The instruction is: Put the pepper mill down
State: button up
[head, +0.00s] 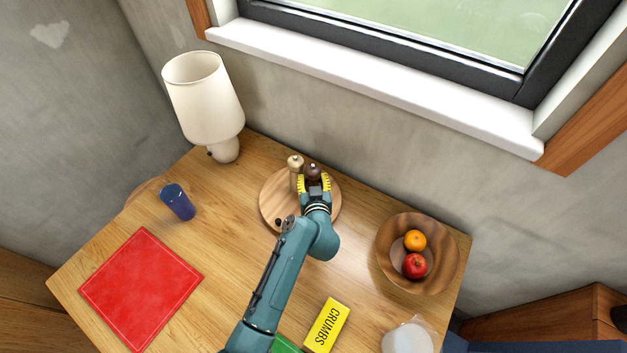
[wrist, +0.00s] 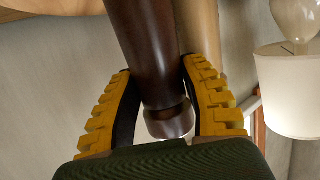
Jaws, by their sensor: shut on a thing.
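The dark brown pepper mill (head: 313,170) is between the yellow-padded fingers of my gripper (head: 314,184), which is shut on it. In the wrist view the mill (wrist: 148,50) runs between the two fingers of my gripper (wrist: 165,110). A round wooden board (head: 272,208) lies under my gripper. A light wooden mill (head: 295,163) stands close to the left of the dark one, and part of it shows behind the right finger in the wrist view (wrist: 198,35). The pepper mill's base is hidden in the head view, so I cannot tell whether it touches the board.
A lamp (head: 205,100) stands at the back left, with a blue cup (head: 178,202) and red cloth (head: 140,290) left. A wooden bowl (head: 448,268) with fruit is right. A yellow box (head: 327,325) and a whitish container (head: 407,338) are in front.

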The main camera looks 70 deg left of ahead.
jog(key=shift+w+a+f, duration=0.1)
jog(key=shift+w+f, duration=0.05)
jog(key=shift+f, duration=0.1)
jog(key=o, duration=0.9)
jog(key=shift+d+r, duration=0.15)
jog(key=shift+d, duration=0.05)
jog(key=p+v, duration=0.1)
jog(key=v, duration=1)
jog(key=shift+d+r, duration=0.1)
jog(key=shift+d, duration=0.2)
